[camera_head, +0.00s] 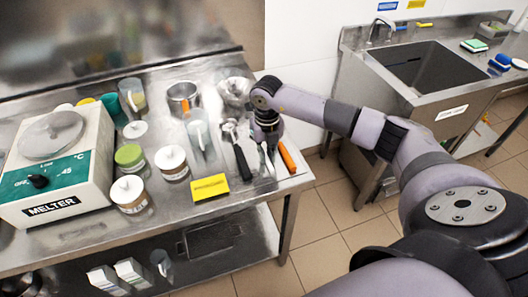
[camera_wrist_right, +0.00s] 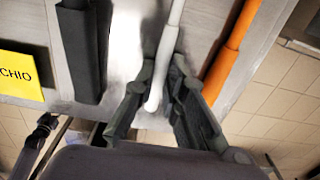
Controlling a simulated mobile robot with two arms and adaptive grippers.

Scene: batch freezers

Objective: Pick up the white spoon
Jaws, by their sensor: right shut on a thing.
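The white spoon (camera_wrist_right: 167,50) runs between the fingers of my right gripper (camera_wrist_right: 155,100) in the right wrist view, with its rounded handle end toward the palm. In the head view the spoon's handle (camera_head: 268,160) shows just below my right gripper (camera_head: 266,140), at the right end of the steel table. The right gripper is shut on the spoon's handle. The far end of the spoon is hidden by the gripper and wrist in the head view. My left gripper is not in view.
An orange-handled tool (camera_wrist_right: 232,45) lies close on the right, a black-handled tool (camera_wrist_right: 82,50) on the left. A yellow card (camera_head: 209,187), jars, a steel pot (camera_head: 183,98) and the melter (camera_head: 60,165) stand on the steel table (camera_head: 90,232). A sink (camera_head: 425,68) is at the right.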

